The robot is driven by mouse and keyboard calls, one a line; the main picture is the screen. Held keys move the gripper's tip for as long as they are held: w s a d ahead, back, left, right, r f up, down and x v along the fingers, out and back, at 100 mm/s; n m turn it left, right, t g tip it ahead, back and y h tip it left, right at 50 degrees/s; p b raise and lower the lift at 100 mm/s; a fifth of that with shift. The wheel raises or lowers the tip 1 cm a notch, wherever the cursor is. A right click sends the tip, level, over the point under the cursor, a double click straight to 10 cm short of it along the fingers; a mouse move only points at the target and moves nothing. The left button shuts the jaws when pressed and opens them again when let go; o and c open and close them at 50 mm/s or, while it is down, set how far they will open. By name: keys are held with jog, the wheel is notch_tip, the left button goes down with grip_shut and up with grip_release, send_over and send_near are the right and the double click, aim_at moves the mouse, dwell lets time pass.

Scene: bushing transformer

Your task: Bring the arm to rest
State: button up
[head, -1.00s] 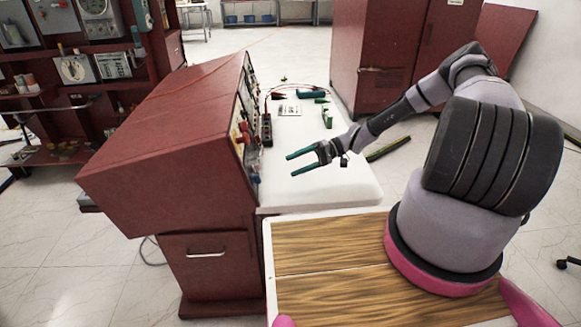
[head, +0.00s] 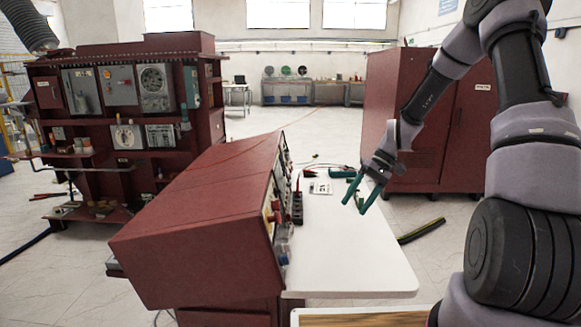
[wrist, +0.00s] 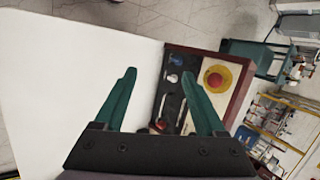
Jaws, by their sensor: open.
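My gripper (head: 362,199) has two green fingers, spread apart with nothing between them. In the head view it hangs above the white tabletop (head: 350,255), pointing down and a little left. My arm reaches in from the right side of that view, raised high. In the wrist view the two green fingers (wrist: 165,103) stand apart in front of the white tabletop (wrist: 60,90) and a control panel (wrist: 170,85) with a red button on a yellow ring (wrist: 217,78).
A red slanted console (head: 195,220) stands left of the tabletop. Green items (head: 343,173) and a small meter or card (head: 320,187) lie at the tabletop's back. A red cabinet (head: 430,120) stands behind right. The tabletop's front half is clear.

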jog(key=s+d+r+m+t+h, duration=0.1)
jog(key=s+r+m+t, duration=0.1)
jog(key=s+r, duration=0.5)
jog(key=s+d+r+m+t+h, duration=0.2)
jog(key=s+r+t, duration=0.2)
jog(key=r, duration=0.9)
jog(key=s+d+r+m+t+h, duration=0.1)
jog(key=s+r+t, duration=0.3)
jog(key=s+r, duration=0.5)
jog(key=shift+s+d+r+m, duration=0.4)
jog(key=shift+d+r+m, duration=0.1)
jog(key=shift+d+r, duration=0.1)
